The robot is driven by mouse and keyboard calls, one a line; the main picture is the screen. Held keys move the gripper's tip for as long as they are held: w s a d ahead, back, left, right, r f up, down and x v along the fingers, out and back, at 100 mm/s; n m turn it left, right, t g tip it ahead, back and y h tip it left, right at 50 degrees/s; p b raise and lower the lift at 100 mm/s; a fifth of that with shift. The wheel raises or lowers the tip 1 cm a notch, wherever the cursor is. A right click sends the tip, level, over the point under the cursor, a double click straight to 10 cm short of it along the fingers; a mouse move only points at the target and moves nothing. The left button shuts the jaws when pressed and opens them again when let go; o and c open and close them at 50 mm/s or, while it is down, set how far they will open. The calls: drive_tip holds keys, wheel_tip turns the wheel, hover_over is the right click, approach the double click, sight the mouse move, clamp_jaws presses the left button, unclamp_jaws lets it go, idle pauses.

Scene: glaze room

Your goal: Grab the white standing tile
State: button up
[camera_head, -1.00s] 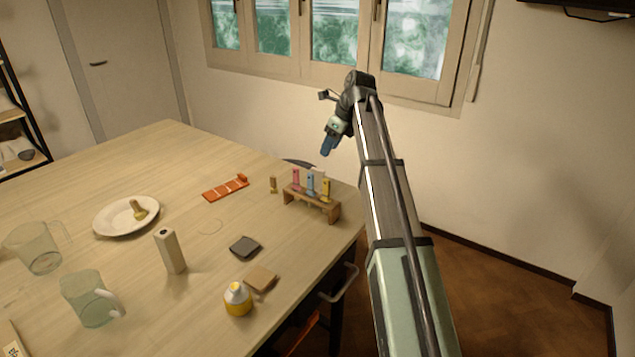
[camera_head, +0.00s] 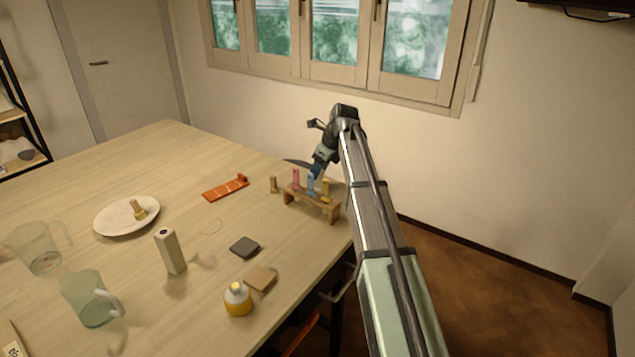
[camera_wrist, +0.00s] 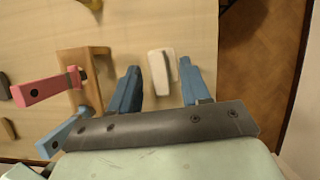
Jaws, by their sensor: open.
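The white tile (camera_wrist: 161,72) shows in the wrist view as a small pale upright piece beside the wooden rack (camera_wrist: 92,60). My gripper (camera_wrist: 159,64) is open, with one blue finger on each side of the tile and a gap to both. How deep the fingers reach beside it I cannot tell. In the head view my gripper (camera_head: 317,170) is just behind the wooden rack (camera_head: 307,199), and the tile is not clearly visible there. The rack holds a pink piece (camera_head: 295,178), a blue piece (camera_head: 310,184) and a yellow piece (camera_head: 325,190).
An orange strip (camera_head: 225,188) and a small brown piece (camera_head: 273,185) are left of the rack. The table's right edge is close to the rack.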

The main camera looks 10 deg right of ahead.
sight(316, 186)
drive_tip(key=x, duration=0.3)
drive_tip(key=shift+a+f, duration=0.1)
drive_tip(key=shift+f, duration=0.1)
clamp_jaws()
